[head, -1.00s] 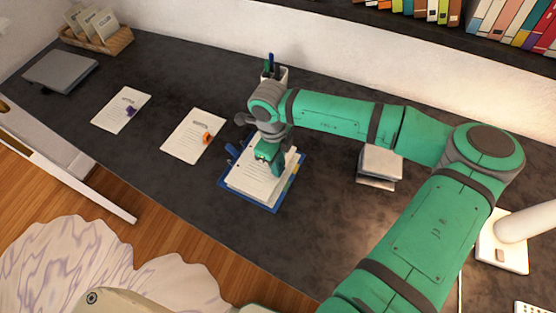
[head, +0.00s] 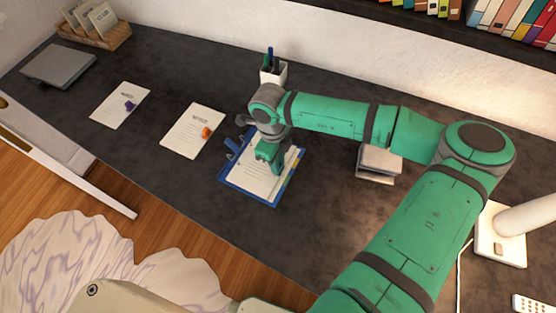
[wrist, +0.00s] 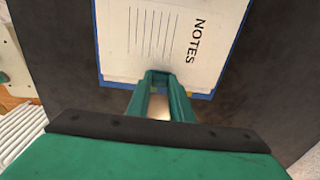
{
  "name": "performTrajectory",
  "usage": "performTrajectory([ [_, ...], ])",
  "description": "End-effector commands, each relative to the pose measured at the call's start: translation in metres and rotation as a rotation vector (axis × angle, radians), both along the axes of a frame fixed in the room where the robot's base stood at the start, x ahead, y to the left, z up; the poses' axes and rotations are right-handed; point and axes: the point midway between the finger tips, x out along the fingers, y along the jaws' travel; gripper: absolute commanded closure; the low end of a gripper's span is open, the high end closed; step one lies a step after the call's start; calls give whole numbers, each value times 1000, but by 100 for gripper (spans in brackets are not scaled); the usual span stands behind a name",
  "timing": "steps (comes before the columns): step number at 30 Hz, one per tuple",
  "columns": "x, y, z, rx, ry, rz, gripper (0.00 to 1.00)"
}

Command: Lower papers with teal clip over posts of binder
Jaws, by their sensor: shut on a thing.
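The blue binder (head: 229,177) lies open on the dark desk in the head view, its blue mechanism at its upper left. White papers (head: 252,183) lie over the binder, within its outline. In the wrist view the papers (wrist: 175,45) show a "NOTES" heading, and blue binder edge (wrist: 205,95) shows past them. My gripper (head: 273,168) is over the papers; in the wrist view my gripper (wrist: 157,78) is shut at their near edge. The teal clip cannot be told apart from my green fingers. The posts are hidden, so I cannot tell whether the papers are around them.
Papers with an orange clip (head: 192,131) and papers with a purple clip (head: 119,106) lie to the left. A pen cup (head: 274,74) stands behind my gripper. A grey stacked block (head: 380,162) is to the right. Desk in front of the binder is clear.

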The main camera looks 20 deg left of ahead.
Motion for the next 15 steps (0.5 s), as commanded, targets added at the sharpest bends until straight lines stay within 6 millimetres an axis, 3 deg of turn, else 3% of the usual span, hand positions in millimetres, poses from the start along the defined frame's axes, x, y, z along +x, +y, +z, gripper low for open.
performTrajectory([
  [7, 0, 0, 0, 0, 0, -1, 100],
  [8, 0, 0, 0, 0, 0, -1, 78],
  [10, 0, -1, 0, 0, 0, -2, 61],
  [15, 0, -1, 0, 0, 0, -2, 58],
])
